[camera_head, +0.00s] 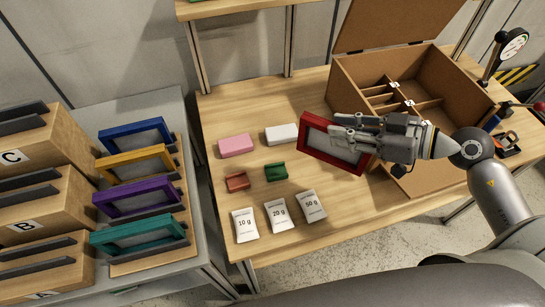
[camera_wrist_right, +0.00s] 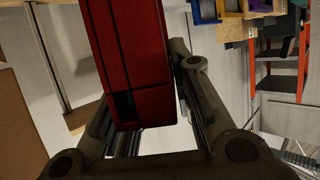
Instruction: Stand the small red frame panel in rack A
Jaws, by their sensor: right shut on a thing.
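The small red frame panel (camera_head: 308,146) with a grey centre is held tilted, in front of the open wooden box in the head view. My right gripper (camera_head: 343,138) is shut on it, its fingers crossing the grey face. The gap below the panel is hard to judge. In the right wrist view the panel's red edge (camera_wrist_right: 135,60) stands between the fingers of the right gripper (camera_wrist_right: 145,115). Rack A (camera_head: 62,268) is the lowest slotted wooden rack at the far left, its label cut by the frame edge. My left gripper is out of view.
Racks B (camera_head: 60,195) and C (camera_head: 60,135) stand behind rack A. Blue, yellow, purple and teal frames (camera_head: 140,240) stand beside them. Pink (camera_head: 236,146) and white (camera_head: 282,134) blocks, small red and green pieces, and weight packets (camera_head: 278,215) lie on the table. A gap separates the tables.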

